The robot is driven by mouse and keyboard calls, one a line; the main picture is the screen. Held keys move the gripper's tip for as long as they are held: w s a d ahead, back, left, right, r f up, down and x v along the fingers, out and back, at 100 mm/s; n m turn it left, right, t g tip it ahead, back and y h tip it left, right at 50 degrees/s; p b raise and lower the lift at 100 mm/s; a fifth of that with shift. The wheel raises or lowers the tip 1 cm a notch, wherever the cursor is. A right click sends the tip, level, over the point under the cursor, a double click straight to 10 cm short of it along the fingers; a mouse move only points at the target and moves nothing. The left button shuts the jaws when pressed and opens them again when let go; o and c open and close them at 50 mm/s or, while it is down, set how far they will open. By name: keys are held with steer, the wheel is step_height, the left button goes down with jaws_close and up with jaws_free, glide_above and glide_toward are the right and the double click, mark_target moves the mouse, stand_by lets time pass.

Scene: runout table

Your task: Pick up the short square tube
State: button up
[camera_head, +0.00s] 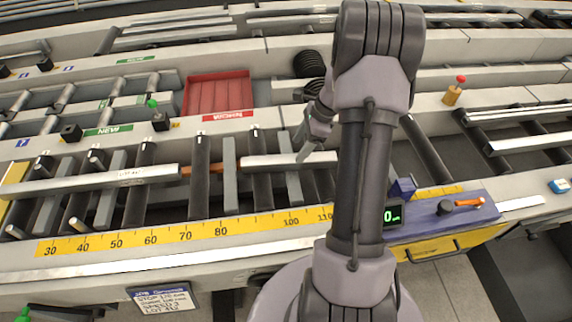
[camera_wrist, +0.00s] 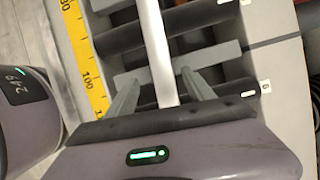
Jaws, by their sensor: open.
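A pale, straight square tube (camera_head: 265,161) lies across the dark rollers in the middle of the runout table, its right part hidden behind my arm. In the wrist view the tube (camera_wrist: 160,50) runs lengthwise down the picture and passes between my two fingers. My gripper (camera_head: 304,154) is over the right part of this tube. In the wrist view my gripper (camera_wrist: 161,80) is open, with one finger on each side of the tube and a visible gap to each. I cannot tell the exact height of the fingertips over it.
A longer pale tube (camera_head: 90,181) lies in line to the left, with an orange-brown piece (camera_head: 200,169) between. A yellow scale (camera_head: 160,237) runs along the front edge. A red tray (camera_head: 217,97) is behind. A purple-blue stop unit (camera_head: 440,219) is at right.

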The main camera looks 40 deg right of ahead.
mark_target(290, 158)
steer(key=b+x, duration=0.1)
steer(key=x, duration=0.1)
steer(key=b+x, duration=0.1)
steer(key=x, duration=0.2)
steer(key=b+x, duration=0.1)
steer(key=x, duration=0.1)
steer(key=shift+w+a+f, duration=0.15)
steer(key=shift+w+f, duration=0.1)
steer(key=shift+w, duration=0.1)
steer(key=shift+r, duration=0.15)
jaws_close()
